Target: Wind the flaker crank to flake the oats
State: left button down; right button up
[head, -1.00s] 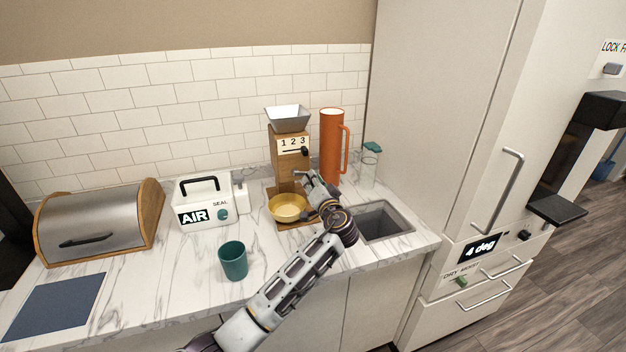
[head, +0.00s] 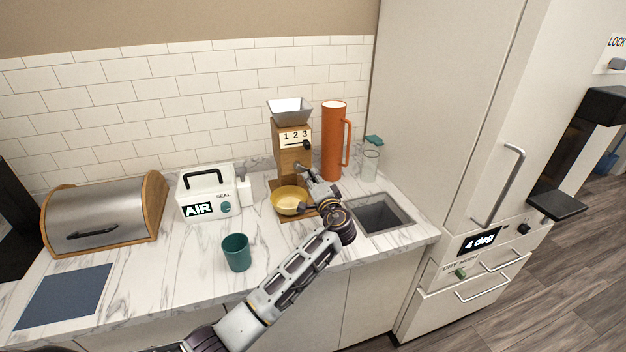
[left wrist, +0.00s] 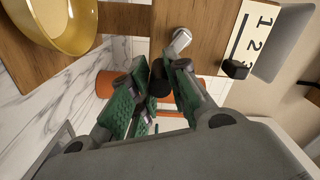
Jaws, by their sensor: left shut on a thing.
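The wooden flaker (head: 285,150) stands on the counter by the tiled wall, with a grey hopper (head: 289,108) on top and a 1 2 3 dial panel (head: 294,138). Its black selector knob (left wrist: 235,69) is beside the 3. A yellow bowl (head: 288,201) sits at its base; the visible inside in the left wrist view (left wrist: 70,22) is bare. My left gripper (head: 307,177) is at the flaker's right front. In the left wrist view its green-padded fingers (left wrist: 159,86) are shut on the black crank handle (left wrist: 158,76), below the silver crank arm (left wrist: 181,40). My right gripper is out of view.
An orange pitcher (head: 333,140) and a glass jar (head: 371,158) stand close right of the flaker. A sink (head: 380,214) lies at the right front. A teal cup (head: 236,252), the AIR box (head: 207,192) and a bread bin (head: 105,218) stand left. Counter between cup and bin is clear.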

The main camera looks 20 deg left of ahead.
pick_arm(q)
jog(key=c, duration=1.3)
grip_release()
jog(key=shift+s+d, duration=0.1)
jog(key=shift+v, duration=5.9)
